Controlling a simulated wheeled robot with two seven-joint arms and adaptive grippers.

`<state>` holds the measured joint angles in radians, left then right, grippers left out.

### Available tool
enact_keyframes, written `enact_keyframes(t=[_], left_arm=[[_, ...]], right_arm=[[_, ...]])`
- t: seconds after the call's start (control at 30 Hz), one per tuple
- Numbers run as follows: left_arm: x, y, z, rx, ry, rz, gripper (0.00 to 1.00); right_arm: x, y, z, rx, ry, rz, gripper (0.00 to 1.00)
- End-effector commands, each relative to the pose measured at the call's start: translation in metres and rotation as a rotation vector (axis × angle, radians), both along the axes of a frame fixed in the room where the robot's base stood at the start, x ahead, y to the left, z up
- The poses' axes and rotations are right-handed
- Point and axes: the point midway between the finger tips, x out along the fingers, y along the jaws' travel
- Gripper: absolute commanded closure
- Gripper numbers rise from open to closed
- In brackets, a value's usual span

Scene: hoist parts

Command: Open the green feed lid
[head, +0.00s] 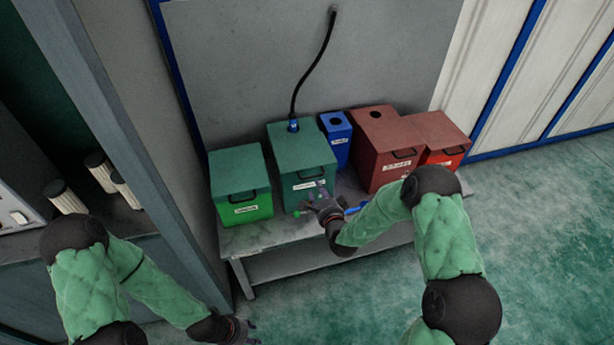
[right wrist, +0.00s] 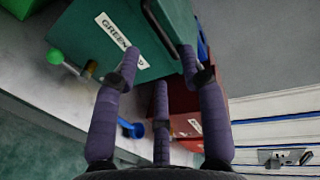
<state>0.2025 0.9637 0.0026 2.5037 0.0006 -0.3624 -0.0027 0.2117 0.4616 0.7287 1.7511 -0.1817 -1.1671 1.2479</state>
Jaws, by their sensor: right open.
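The dark green box (head: 302,150) stands in the middle of the bench; a black hose with a blue fitting enters its lid. Its lid is closed, with a black handle (right wrist: 160,25) on the front edge. Its white label (right wrist: 122,47) starts with "GREEN" in the right wrist view. My right gripper (head: 320,200) is in front of this box, low by the label. Its purple fingers (right wrist: 160,58) are spread and empty, with the handle just beyond the tips. My left gripper (head: 240,330) hangs low at the left, away from the bench; its fingers are too unclear to judge.
A lighter green box (head: 245,207) stands left; a small blue box (head: 336,140), a brown-red box (head: 385,150) and a red box (head: 445,158) stand right. A green-knobbed part (right wrist: 54,57) and a blue part (right wrist: 132,129) are at the bench front (head: 262,238).

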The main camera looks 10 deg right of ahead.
Motion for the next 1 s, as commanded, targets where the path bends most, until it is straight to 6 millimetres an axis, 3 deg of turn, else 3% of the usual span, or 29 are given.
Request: enact_keyframes(t=[0.3,0.5,0.93,0.97,1.0], left_arm=[[0.000,0.000,-0.016,0.000,0.000,0.000,0.60],[0.000,0.000,-0.022,0.000,0.000,0.000,0.60],[0.000,0.000,-0.023,0.000,-0.001,0.000,0.60],[0.000,0.000,-0.023,0.000,-0.001,0.000,0.60],[0.000,0.000,-0.023,0.000,-0.001,0.000,0.60]], right_arm=[[0.055,0.003,-0.015,-0.001,0.001,0.002,0.57],[0.079,0.003,-0.019,-0.001,0.002,0.000,0.57],[0.089,0.003,-0.020,-0.001,0.003,0.001,0.57],[0.088,0.004,-0.020,-0.001,0.003,0.001,0.60],[0.088,0.004,-0.020,-0.001,0.003,0.001,0.72]])
